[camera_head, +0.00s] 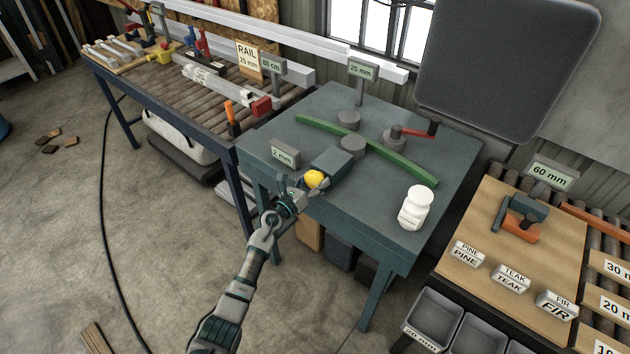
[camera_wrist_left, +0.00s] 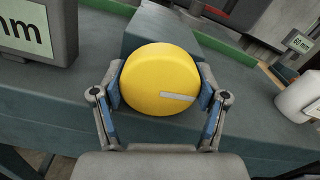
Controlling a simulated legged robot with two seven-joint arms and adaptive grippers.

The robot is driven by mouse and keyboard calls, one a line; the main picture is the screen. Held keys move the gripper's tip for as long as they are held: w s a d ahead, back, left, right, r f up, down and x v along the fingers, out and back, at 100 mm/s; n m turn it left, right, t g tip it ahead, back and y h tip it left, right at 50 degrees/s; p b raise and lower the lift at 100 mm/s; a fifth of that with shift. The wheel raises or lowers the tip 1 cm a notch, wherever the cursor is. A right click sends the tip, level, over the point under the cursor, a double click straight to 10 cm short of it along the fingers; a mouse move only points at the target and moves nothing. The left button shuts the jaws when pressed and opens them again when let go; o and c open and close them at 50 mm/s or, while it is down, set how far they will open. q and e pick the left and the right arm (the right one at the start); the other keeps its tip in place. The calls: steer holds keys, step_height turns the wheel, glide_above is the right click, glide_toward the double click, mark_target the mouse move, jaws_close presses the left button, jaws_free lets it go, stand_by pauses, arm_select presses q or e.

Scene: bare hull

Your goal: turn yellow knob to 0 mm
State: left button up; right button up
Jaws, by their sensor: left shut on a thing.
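The yellow knob (camera_head: 315,179) sits on the near end of a grey-green block (camera_head: 338,162) on the teal table. It fills the middle of the left wrist view (camera_wrist_left: 160,80), round, with a pale line mark at its lower right pointing roughly right. My left gripper (camera_wrist_left: 161,92) is shut on the knob, one finger on each side; in the head view the gripper (camera_head: 309,186) reaches it from the lower left. A small display (camera_head: 284,155) left of the knob reads 2 mm. My right gripper is not in view.
A green curved strip (camera_head: 395,168) lies across the teal table (camera_head: 290,125), among grey cylinders and a red-handled lever (camera_head: 418,133). A white bottle (camera_head: 415,207) stands to the right. A roller bench (camera_head: 190,85) is at left, a wooden sorting table (camera_head: 480,215) at right.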

arm_select(q)
steer(key=shift+s+f, duration=0.1)
steer(key=shift+f, duration=0.4)
steer(key=o, duration=1.1)
steer(key=shift+c, duration=0.2)
steer(key=shift+o, duration=0.6)
steer(key=shift+r, duration=0.15)
steer(key=shift+r, duration=0.15)
steer(key=v, duration=1.1)
steer(key=shift+s+a, duration=0.25)
steer(key=shift+a, duration=0.05)
